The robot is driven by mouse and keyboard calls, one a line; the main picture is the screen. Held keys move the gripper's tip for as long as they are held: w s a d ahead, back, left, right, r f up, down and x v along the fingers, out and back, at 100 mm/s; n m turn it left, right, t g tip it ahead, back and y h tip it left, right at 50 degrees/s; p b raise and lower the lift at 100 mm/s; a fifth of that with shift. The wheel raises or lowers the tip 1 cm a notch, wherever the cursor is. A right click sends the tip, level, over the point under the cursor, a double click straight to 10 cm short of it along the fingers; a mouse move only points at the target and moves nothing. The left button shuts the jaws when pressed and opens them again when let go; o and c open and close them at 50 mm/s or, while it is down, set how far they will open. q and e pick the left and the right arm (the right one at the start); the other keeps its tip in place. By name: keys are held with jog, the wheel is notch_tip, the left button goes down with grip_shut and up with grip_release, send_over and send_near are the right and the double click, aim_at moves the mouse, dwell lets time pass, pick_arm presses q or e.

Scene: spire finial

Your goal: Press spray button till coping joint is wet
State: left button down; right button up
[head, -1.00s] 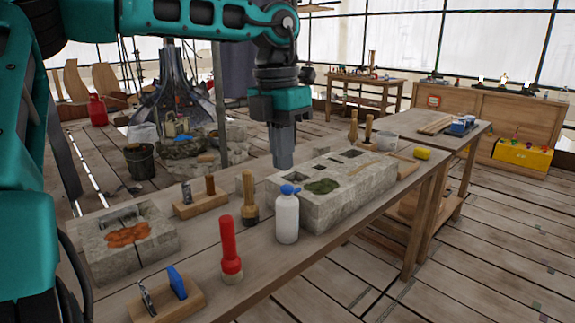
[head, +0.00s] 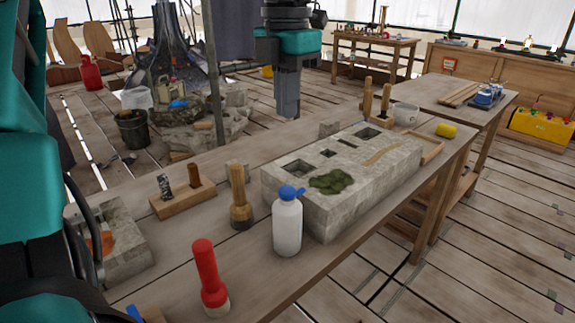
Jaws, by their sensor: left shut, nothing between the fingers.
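A white spray bottle (head: 287,226) with a blue top (head: 291,192) stands upright on the wooden bench, at the near side of a long stone coping block (head: 338,213). The block has square sockets, a dark green mossy patch (head: 331,181) and a tan strip (head: 382,154) on its top. I cannot tell whether a joint there is wet. My left gripper (head: 288,112) points down, shut and empty, above and behind the block's far left end, apart from the bottle. My right gripper is not in view.
A red-handled tool (head: 209,277), a wooden-handled brush (head: 240,196) and a tool rack (head: 183,199) stand left of the bottle. Another stone block (head: 125,255) is at left. A yellow sponge (head: 446,130) and a white bowl (head: 406,116) lie toward the far right.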

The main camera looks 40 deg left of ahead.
pick_arm(q)
jog(key=shift+s+d, duration=0.1)
jog(key=b, duration=0.1)
send_near(286, 188)
notch_tip(286, 188, down, 6)
jog(key=shift+r, duration=0.25)
jog(key=shift+f, duration=0.7)
